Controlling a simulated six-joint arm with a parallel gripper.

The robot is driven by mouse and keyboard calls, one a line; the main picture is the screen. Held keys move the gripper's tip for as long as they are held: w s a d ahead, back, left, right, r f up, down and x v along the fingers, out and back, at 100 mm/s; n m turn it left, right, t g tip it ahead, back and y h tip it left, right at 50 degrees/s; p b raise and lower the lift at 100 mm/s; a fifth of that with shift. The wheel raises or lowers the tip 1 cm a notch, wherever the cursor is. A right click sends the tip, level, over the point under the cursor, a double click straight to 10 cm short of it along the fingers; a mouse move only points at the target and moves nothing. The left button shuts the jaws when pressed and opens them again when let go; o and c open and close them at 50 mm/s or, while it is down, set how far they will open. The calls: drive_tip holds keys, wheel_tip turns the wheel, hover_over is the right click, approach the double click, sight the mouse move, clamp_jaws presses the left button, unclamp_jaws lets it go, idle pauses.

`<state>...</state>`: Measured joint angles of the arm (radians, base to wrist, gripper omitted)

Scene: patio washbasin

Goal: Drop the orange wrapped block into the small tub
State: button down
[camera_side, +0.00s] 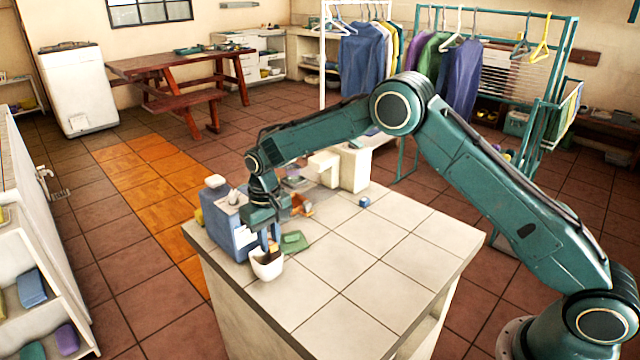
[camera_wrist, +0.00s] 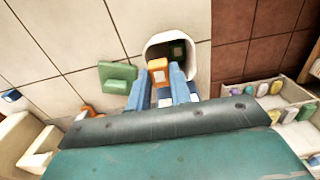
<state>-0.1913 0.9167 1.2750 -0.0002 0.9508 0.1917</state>
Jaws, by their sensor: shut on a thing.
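The small tub (camera_side: 265,266) is white and stands upright near the front left corner of the tiled counter. It also shows in the wrist view (camera_wrist: 152,47), with a dark inside and a small pale-and-dark patch at its bottom that I cannot identify. My gripper (camera_side: 269,243) points down over the tub. In the wrist view my gripper (camera_wrist: 159,82) has its blue fingers shut on the orange wrapped block (camera_wrist: 158,69). The block overlaps the tub's near part in that view. In the side view, it is mostly hidden by the fingers and rim.
A small blue block (camera_side: 364,201) lies farther back. The counter's right side (camera_side: 400,260) is clear.

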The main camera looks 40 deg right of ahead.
drive_tip(key=c, duration=1.2)
unclamp_jaws()
drive_tip(key=shift+r, duration=0.1)
wheel_tip(320, 180, up, 14)
drive_tip(key=shift+f, duration=0.15)
